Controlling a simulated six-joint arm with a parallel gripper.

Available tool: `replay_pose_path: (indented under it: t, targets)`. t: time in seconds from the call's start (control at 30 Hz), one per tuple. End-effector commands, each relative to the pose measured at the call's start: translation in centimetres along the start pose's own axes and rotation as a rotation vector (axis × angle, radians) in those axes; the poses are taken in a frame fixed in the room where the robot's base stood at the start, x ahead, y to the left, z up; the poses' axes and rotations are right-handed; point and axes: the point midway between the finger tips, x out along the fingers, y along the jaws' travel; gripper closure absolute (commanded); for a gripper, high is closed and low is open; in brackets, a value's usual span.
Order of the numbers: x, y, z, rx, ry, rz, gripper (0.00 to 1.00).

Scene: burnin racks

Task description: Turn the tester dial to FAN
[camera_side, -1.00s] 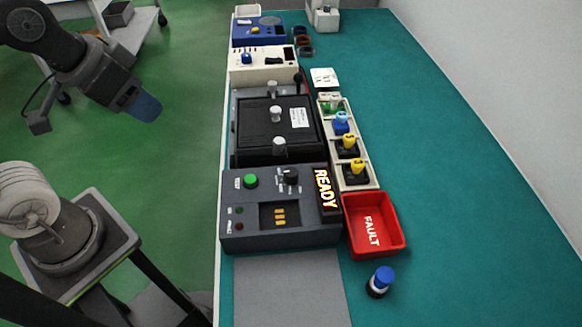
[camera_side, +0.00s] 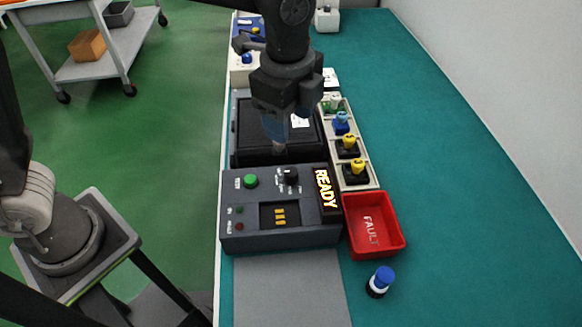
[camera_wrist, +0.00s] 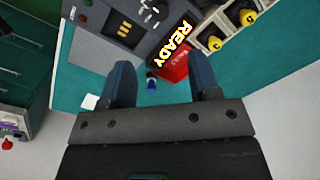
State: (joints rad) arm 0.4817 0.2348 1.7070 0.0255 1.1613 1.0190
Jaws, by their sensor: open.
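The tester (camera_side: 240,228) is a dark grey box at the near end of the bench, with a lit yellow READY display (camera_side: 325,191). Its dial (camera_side: 291,176) is a black knob with small white labels around it; they are too small to read, so I cannot tell its setting. The dial also shows in the wrist view (camera_wrist: 147,17), near the top edge. My gripper (camera_side: 290,120) is open and empty, above the black box behind the tester, apart from the dial. Its two dark blue fingers (camera_wrist: 163,80) show spread in the wrist view.
A green button (camera_side: 251,181) sits left of the dial. Right of the tester are a red FAULT bin (camera_side: 372,226) and a rack (camera_side: 367,180) with yellow- and blue-topped parts. The bench's right side (camera_side: 460,180) is clear.

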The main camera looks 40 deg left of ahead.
Motion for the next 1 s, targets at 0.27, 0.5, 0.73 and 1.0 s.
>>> replay_pose_path:
  t: [0.27, 0.5, 0.73, 1.0]
  targets:
    - [5.0, 0.1, 0.1, -0.003, -0.003, 0.006, 0.44]
    - [9.8, 0.1, 0.1, -0.005, -0.002, 0.004, 0.44]
    - [12.5, 0.1, 0.1, -0.005, -0.001, 0.002, 0.44]
    - [13.2, 0.0, 0.1, -0.005, 0.001, 0.0, 0.44]
